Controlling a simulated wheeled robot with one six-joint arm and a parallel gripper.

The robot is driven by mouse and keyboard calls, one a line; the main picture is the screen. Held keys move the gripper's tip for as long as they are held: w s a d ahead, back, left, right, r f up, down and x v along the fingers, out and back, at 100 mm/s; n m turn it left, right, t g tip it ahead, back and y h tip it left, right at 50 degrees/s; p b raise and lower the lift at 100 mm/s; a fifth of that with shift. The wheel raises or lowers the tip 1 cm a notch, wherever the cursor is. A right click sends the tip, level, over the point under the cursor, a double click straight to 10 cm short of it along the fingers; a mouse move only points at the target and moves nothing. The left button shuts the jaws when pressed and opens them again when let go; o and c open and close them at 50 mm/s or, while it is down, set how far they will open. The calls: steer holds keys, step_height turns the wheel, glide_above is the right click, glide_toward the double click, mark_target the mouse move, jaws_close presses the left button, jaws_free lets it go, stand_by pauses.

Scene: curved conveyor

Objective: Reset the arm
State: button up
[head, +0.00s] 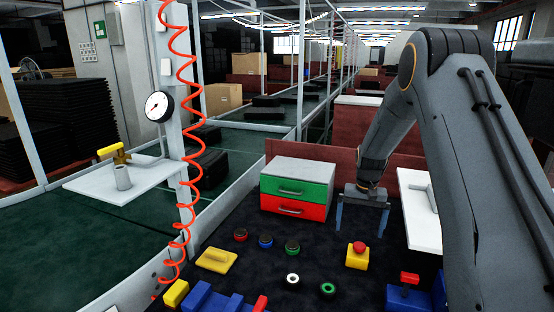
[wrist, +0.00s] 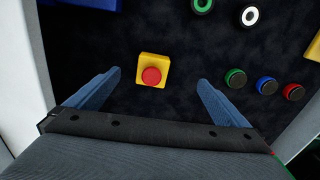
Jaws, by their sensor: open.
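My gripper (head: 363,218) is at the right of the head view, beside the drawer box and above the dark table. In the wrist view my gripper (wrist: 159,76) has its two blue-grey fingers spread wide, with nothing held between them. A yellow box with a red button (head: 357,256) stands on the table in front of the gripper. It also shows in the wrist view (wrist: 153,70), between and beyond the fingertips, apart from them. My grey arm reaches in from the right and hides part of the right side.
A drawer box with a green and a red drawer (head: 297,188) stands at the table's back. Several round buttons (head: 265,241), a yellow handled piece (head: 216,260) and blue parts (head: 212,300) lie in front. A red coiled hose (head: 181,130) hangs left by a gauge (head: 158,106). A conveyor (head: 244,150) curves behind.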

steer(key=s+a+r+n+b, duration=0.1)
steer(key=s+a, duration=0.3)
steer(key=s, duration=0.6)
steer(key=s+a+r+n+b, duration=0.1)
steer(key=s+a+r, duration=0.2)
steer(key=s, duration=0.7)
steer(key=s+a+r+n+t+b, duration=0.1)
steer(key=s+a, duration=0.4)
steer(key=s, duration=0.5)
steer(key=shift+s+r+n, duration=0.3)
steer(key=shift+r+n, duration=0.2)
steer(key=shift+r, duration=0.05)
